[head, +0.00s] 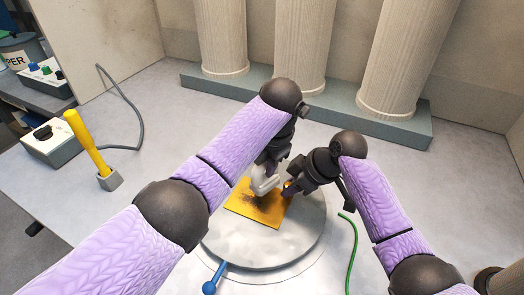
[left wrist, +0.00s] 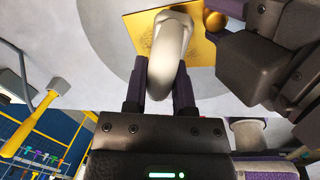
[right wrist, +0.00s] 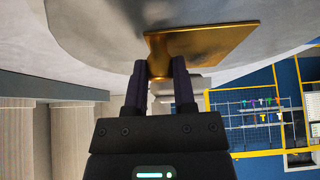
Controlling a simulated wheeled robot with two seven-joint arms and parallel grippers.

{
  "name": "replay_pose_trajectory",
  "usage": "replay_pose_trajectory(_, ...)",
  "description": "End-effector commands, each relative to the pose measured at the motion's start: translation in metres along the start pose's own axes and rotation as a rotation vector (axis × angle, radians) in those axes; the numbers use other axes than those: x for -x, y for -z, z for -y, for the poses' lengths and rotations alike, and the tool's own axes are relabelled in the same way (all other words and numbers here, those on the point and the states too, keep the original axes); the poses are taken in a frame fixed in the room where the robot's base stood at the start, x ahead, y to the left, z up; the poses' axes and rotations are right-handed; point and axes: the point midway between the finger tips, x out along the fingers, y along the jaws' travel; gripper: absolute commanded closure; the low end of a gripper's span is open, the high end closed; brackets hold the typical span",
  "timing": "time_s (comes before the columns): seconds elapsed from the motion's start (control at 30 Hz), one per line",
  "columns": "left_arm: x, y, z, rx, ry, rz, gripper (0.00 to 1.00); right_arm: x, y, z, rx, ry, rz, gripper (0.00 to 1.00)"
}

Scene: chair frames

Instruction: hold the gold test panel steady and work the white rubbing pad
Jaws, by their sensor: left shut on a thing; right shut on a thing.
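The gold test panel (head: 244,208) lies on a round grey turntable (head: 300,240), with a dark patch on its middle. It also shows in the right wrist view (right wrist: 215,45). My left gripper (head: 268,176) is shut on the white rubbing pad (left wrist: 172,48) and holds it over the panel; I cannot tell whether it touches. My right gripper (right wrist: 160,72) is shut on the gold grip at the panel's edge, at the right in the head view. The left arm and the pad hide part of the panel.
A blue-knobbed lever (head: 210,286) sticks out at the turntable's front. A yellow-handled mallet (head: 88,142) stands at the left near a grey switch box (head: 50,143). A green cord (head: 352,240) lies at the right. Columns (head: 300,45) on a plinth stand behind.

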Motion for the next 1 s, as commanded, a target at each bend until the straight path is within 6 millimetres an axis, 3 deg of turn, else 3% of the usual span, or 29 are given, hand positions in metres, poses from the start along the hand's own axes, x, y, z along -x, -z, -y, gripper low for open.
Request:
replay_pose_trajectory(0.13,-0.009,0.0,0.001,-0.001,-0.001,0.001,1.0,0.0,0.0,0.0,0.0,0.0,0.0,1.0)
replay_pose_trajectory(1.0,-0.02,0.0,0.004,-0.003,0.0,0.002,1.0,0.0,0.0,0.0,0.0,0.0,0.0,1.0)
